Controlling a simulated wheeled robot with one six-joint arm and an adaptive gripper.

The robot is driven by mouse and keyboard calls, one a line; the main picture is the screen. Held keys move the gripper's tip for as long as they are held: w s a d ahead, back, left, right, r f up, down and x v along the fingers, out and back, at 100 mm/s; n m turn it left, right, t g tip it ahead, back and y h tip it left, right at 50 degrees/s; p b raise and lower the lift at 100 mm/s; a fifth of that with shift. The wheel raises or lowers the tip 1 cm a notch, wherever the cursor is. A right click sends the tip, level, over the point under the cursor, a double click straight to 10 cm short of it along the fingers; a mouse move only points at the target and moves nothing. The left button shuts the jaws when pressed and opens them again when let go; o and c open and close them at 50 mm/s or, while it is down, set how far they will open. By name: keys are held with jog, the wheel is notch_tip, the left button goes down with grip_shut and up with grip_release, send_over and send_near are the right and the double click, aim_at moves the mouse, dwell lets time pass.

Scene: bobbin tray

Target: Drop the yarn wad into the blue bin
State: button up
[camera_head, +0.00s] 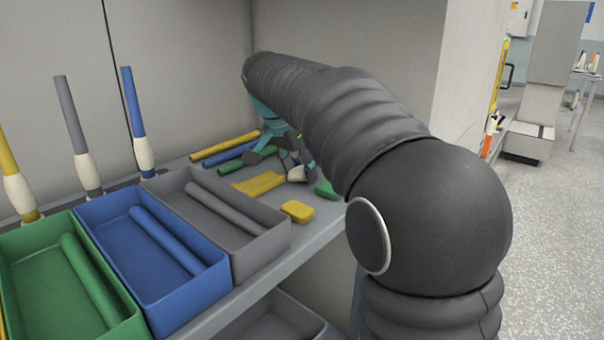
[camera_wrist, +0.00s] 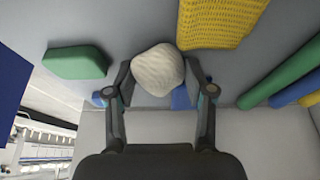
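The yarn wad is an off-white, rounded lump (camera_wrist: 157,70) between my fingertips in the wrist view. In the head view it shows as a small pale piece (camera_head: 297,173) under my gripper on the shelf. My gripper (camera_wrist: 158,82) has its two fingers apart, one on each side of the wad. Its fingers also show at the back of the shelf in the head view (camera_head: 284,158). I see no clear lift of the wad, and firm contact cannot be made out. The blue bin (camera_head: 188,300) stands between the green and grey bins and holds a blue rod.
The grey bin (camera_head: 262,268) lies between the blue bin and my gripper; the green bin (camera_head: 20,250) is farther left. A yellow mesh piece (camera_wrist: 220,22), a green block (camera_wrist: 76,63), a yellow block (camera_head: 298,211) and coloured rods (camera_head: 224,146) lie around the wad. Upright spindles stand behind the bins.

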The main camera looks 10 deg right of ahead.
aim_at(299, 167)
jog(key=shift+c, duration=0.3)
notch_tip(299, 167, up, 4)
jog(key=shift+w+r+p, duration=0.1)
jog(key=shift+p, duration=0.3)
jog(key=s+d+r, duration=0.2)
jog(key=d+r, duration=0.4)
jog(key=d, duration=0.5)
jog(key=shift+s+d+r+p, duration=0.2)
jog(key=shift+s+r+p, duration=0.15)
jog(key=shift+s+r, duration=0.05)
jog(key=shift+s, duration=0.1)
dwell(0.3)
